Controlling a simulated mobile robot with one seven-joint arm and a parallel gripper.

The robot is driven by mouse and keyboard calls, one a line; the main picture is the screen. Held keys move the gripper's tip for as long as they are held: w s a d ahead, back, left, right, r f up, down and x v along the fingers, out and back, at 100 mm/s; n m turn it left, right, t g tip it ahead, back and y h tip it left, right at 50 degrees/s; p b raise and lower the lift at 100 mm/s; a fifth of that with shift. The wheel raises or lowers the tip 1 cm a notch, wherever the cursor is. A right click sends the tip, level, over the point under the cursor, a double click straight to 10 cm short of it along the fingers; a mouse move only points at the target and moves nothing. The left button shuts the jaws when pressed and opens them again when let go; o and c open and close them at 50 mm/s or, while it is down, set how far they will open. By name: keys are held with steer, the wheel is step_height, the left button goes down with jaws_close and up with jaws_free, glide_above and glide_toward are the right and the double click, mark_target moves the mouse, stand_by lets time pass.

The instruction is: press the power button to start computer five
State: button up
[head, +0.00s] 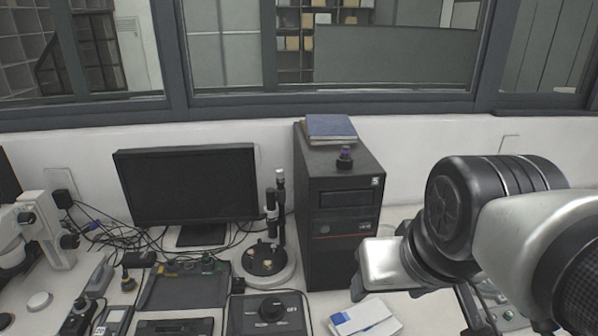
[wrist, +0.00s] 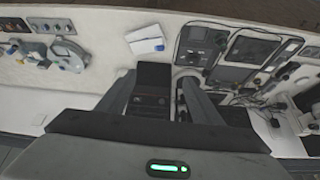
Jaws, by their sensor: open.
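The computer tower (head: 340,255) is black and stands upright against the wall, with a white label reading 5 at the top right of its front. A small red mark and some small light details show on the front panel; I cannot tell which is the power button. In the wrist view the tower's dark front (wrist: 150,98) appears between the fingers of my gripper (wrist: 158,78). The fingers are apart with nothing held. In the head view my arm is just right of the tower, and its silver end partly overlaps the tower's lower right edge; the fingertips are not clear there.
A blue book (head: 330,127) and a small dark-purple item (head: 345,158) sit on the tower. A monitor (head: 190,185) and a round-based stand (head: 268,262) are to the left. A white and blue box (head: 365,318) lies in front. Cables and devices crowd the bench's left.

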steer(key=shift+c, duration=0.5)
jaws_close()
stand_by(1.2)
